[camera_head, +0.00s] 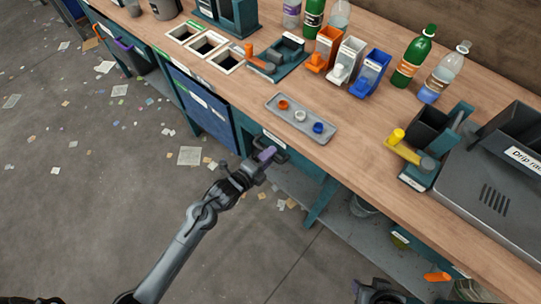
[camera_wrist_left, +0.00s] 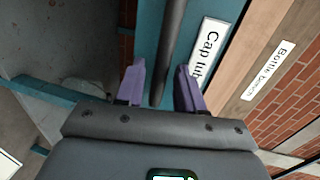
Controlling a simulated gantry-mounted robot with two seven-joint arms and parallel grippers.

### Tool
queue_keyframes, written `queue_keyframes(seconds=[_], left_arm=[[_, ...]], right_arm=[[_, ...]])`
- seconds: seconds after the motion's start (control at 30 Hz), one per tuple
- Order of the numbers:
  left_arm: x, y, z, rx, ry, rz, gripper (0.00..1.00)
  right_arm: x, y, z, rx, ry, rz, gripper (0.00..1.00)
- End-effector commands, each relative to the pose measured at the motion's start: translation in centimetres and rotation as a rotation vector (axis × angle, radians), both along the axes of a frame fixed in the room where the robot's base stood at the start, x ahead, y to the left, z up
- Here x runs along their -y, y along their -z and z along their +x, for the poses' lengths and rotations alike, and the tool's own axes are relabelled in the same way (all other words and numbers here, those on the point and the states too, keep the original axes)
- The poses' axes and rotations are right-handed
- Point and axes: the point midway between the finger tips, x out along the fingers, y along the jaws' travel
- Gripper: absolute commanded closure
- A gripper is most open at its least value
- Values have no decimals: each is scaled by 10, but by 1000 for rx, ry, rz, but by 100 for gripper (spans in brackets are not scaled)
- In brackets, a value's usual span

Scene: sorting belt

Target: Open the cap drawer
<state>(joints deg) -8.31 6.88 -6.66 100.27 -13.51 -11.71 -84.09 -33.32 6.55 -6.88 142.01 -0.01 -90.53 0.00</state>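The cap drawer (camera_head: 302,163) is a teal front under the bench's front edge, and it looks closed. Its dark bar handle (camera_wrist_left: 173,40) runs down the left wrist view beside a white label (camera_wrist_left: 207,50) that reads "Cap tub", partly cut off. My left gripper (camera_head: 266,153) is at the handle in the head view. In the left wrist view its two purple fingers stand apart, one on each side of the bar, with gaps between.
The wooden bench top carries a grey tray (camera_head: 275,110) with three caps, bottles (camera_head: 411,58), small dispensers (camera_head: 348,60) and a grey drip rack (camera_head: 480,190). A blue panel (camera_head: 203,108) is left of the drawer. The floor in front is open, with scattered paper scraps.

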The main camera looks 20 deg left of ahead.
Motion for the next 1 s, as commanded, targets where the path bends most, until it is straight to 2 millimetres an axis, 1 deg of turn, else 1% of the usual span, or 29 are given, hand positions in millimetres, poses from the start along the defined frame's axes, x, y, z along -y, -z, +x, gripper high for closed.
queue_keyframes(seconds=[0.03, 0.17, 0.47, 0.5, 0.73, 1.0], left_arm=[[2, 2, 4, 1, 0, -1, 63], [4, 2, 11, 0, 1, 0, 63], [5, 2, 12, -1, 1, 1, 63], [5, 2, 12, -1, 1, 0, 64], [5, 2, 12, -1, 1, 0, 100], [5, 3, 12, -1, 1, 0, 100]], right_arm=[[0, 3, 0, 0, -1, -1, 47], [1, 4, 0, 1, -3, -4, 47], [3, 4, 0, 2, -7, -11, 47], [2, 4, 0, 2, -7, -11, 47], [2, 3, 0, 2, -6, -9, 47], [1, 3, 1, 3, -1, -2, 47]])
